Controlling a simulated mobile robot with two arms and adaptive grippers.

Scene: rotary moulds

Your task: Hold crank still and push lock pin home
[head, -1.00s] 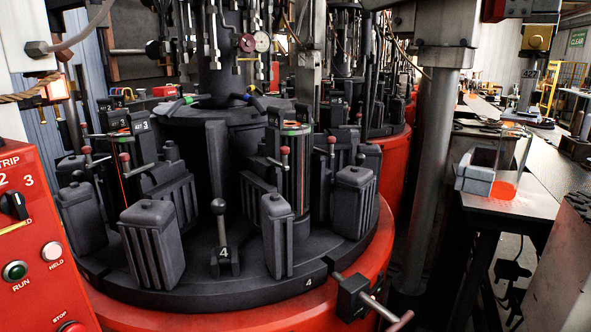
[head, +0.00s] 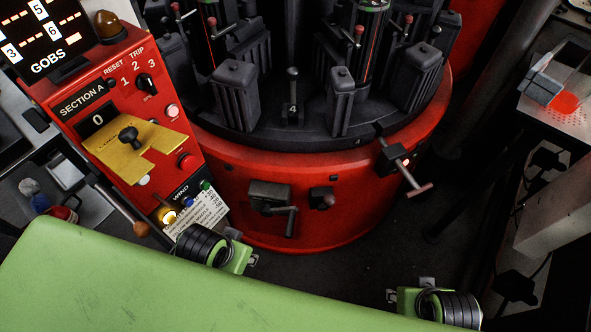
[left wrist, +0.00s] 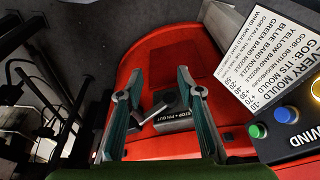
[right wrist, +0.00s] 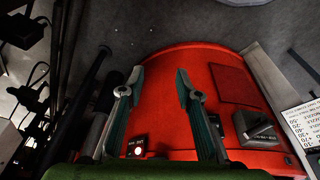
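The crank (head: 290,222) has a dark box and an angled arm on the front of the red round base. In the left wrist view the crank (left wrist: 165,103) shows beyond and between the fingers, its box labelled "STOP = PIN OUT". My left gripper (left wrist: 160,75) is open and empty. My right gripper (right wrist: 160,77) is open over bare red surface; the crank box (right wrist: 257,127) lies to its right. In the head view the fingers are not clearly visible.
A black bracket with a T-handle (head: 415,180) sticks out at the base's right edge. A red control panel (head: 150,150) stands close on the left. Dark moulds (head: 340,100) stand on the round table above. Dark floor lies between me and the base.

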